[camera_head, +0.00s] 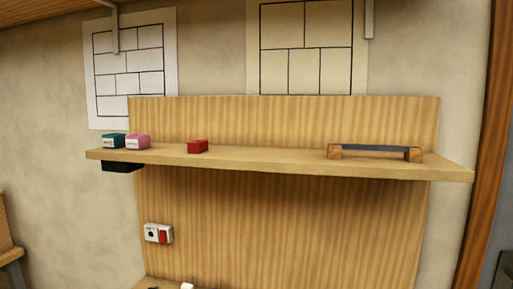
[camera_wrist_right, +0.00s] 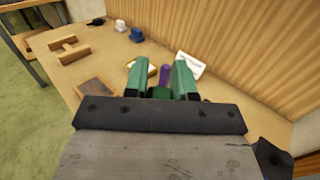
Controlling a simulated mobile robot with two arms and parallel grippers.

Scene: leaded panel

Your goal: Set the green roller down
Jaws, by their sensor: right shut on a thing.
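My right gripper (camera_wrist_right: 160,78) shows in the right wrist view, its two green fingers pointing away over a wooden bench top (camera_wrist_right: 98,66). It is shut on the green roller (camera_wrist_right: 158,92), of which only a small dark green part shows low between the fingers. The rest of the roller is hidden by the fingers and the gripper body. Neither gripper is in the head view.
On the bench are a purple thing (camera_wrist_right: 165,75) beyond the fingers, a white piece (camera_wrist_right: 190,66), a wooden stand (camera_wrist_right: 69,51) and a brown block (camera_wrist_right: 96,92). In the head view, a shelf (camera_head: 270,160) holds teal, pink and red boxes (camera_head: 197,146) and a dark-barred rack (camera_head: 375,152).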

